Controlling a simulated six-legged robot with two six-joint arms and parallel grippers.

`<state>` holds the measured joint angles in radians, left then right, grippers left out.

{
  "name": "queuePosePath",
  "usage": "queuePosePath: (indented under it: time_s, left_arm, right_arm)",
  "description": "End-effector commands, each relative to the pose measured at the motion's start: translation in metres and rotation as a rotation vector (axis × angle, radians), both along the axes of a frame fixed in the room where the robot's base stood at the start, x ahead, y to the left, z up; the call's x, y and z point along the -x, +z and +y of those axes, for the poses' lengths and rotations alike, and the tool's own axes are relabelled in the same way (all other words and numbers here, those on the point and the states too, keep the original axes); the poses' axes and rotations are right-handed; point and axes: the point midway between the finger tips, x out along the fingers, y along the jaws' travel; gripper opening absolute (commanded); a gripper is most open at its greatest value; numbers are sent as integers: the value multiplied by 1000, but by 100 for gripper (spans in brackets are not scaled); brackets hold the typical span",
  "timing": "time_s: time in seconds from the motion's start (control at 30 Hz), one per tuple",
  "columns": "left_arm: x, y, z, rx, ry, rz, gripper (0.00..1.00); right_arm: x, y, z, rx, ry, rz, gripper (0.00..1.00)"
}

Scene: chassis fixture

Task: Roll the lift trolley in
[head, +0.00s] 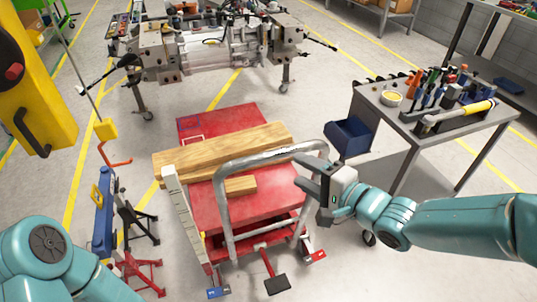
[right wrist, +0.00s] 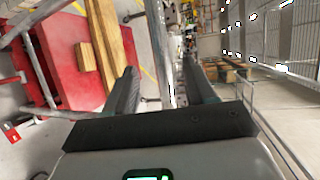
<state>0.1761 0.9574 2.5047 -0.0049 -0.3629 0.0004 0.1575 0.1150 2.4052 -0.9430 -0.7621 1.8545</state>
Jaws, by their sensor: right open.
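The red lift trolley (head: 205,207) stands on the floor in the middle of the head view, with a grey tubular push handle (head: 227,212) at its near end. Two long wooden beams (head: 225,149) and a short block lie on its red deck. My right gripper (head: 308,178) is open at the right side of the handle. In the right wrist view its two fingers are spread, with a grey tube (right wrist: 161,50) showing between them; I cannot tell whether it touches. My left arm shows only at lower left; its gripper is out of view.
A chassis fixture (head: 215,55) on wheeled legs stands beyond the trolley. A tool table (head: 415,119) with a blue bin (head: 349,138) is at right. Red stands (head: 140,268) are at left, near a yellow column (head: 38,85). Yellow lines mark the grey floor.

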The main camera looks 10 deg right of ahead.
Motion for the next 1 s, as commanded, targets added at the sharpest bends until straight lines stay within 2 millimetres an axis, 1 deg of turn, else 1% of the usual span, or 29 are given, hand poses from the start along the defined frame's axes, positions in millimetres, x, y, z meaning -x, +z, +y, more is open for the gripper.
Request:
queuePosePath:
  time_s: [0.03, 0.2, 0.3, 0.43, 0.6, 0.9, 0.93, 0.97, 1.0]
  left_arm:
    - [0, -4, 0, 0, 0, 0, 0]
    - [0, -6, 0, 0, 0, 0, 0]
    - [0, -6, 0, 0, 0, 0, 0]
    - [0, -6, 0, 0, 0, 0, 0]
    - [0, -5, 0, 0, 0, 0, 0]
    - [0, -5, 0, 0, 0, 0, 0]
    - [0, -5, 0, 0, 0, 0, 0]
    - [0, -5, 0, 0, 0, 0, 0]
    - [0, -5, 0, 0, 0, 0, 0]
  right_arm:
    - [-10, -5, 10, 0, 7, 1, 55]
    - [-45, -12, 31, 0, 5, 2, 55]
    - [-63, -15, 42, 1, 3, 3, 55]
    - [-81, -19, 53, 1, 2, 2, 55]
    - [-94, -22, 61, 1, 0, 2, 55]
    - [-97, -22, 62, 1, 0, 2, 55]
    - [-97, -22, 62, 1, 0, 2, 51]
    - [-97, -22, 62, 1, 0, 2, 42]
    - [-97, -22, 62, 1, 0, 2, 29]
